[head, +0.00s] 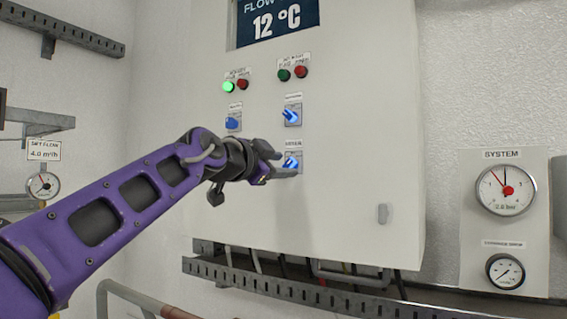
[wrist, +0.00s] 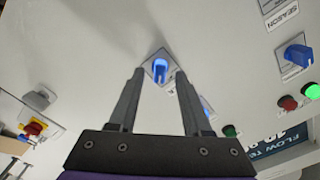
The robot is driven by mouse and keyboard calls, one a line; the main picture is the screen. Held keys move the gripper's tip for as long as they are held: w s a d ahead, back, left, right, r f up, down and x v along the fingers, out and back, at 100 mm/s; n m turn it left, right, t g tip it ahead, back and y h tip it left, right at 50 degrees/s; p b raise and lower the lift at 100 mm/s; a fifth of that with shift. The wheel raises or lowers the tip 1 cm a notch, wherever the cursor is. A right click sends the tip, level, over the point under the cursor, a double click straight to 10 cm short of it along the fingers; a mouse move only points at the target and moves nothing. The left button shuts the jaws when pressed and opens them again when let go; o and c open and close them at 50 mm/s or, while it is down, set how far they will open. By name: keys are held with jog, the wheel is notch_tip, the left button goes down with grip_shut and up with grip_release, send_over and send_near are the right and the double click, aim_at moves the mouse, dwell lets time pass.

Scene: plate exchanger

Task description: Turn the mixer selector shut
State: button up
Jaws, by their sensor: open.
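The mixer selector (head: 291,162) is a lit blue knob on a square plate, low on the white cabinet front, with a small label above it. It also shows in the wrist view (wrist: 160,68), between and just beyond my fingertips. My gripper (head: 279,164) is open, with its fingers on either side of the knob. I cannot tell from the frames whether a finger touches it. In the head view the gripper partly covers the knob, so its exact pointer angle is hard to read.
Another lit blue selector (head: 292,115) sits directly above, and a blue selector (head: 233,123) sits to the upper left. Indicator lamps (head: 292,73) and a display (head: 277,20) are higher up. A red button on yellow (wrist: 35,128) shows in the wrist view. A cable tray (head: 290,291) runs below the cabinet.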

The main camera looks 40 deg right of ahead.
jog(key=shift+w+d, duration=0.25)
jog(key=shift+d, duration=0.3)
grip_shut()
